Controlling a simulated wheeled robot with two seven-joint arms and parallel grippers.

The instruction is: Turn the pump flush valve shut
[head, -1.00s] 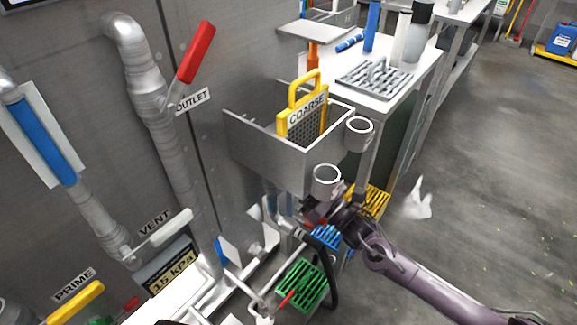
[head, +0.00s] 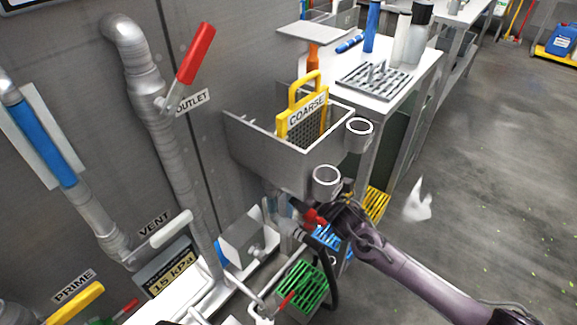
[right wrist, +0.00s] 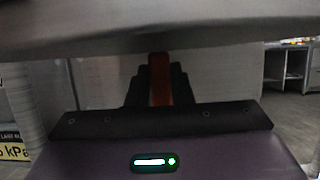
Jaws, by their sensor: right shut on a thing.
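My right gripper (head: 322,212) comes in from the lower right, just below the steel basin. It is shut on a red lever handle (head: 314,217). In the right wrist view the handle (right wrist: 160,80) stands upright between the dark fingers. I see no flush label, and the valve body under the handle is mostly hidden by pipes and my gripper. My left gripper is not in view.
The steel basin (head: 265,150) holds a yellow COARSE screen (head: 302,108). The OUTLET lever (head: 196,52), VENT handle (head: 171,228) and yellow PRIME handle (head: 76,302) are at left. A gauge reads 15 kPa (head: 172,285). Green grating (head: 302,285) lies below. Floor at right is mostly clear.

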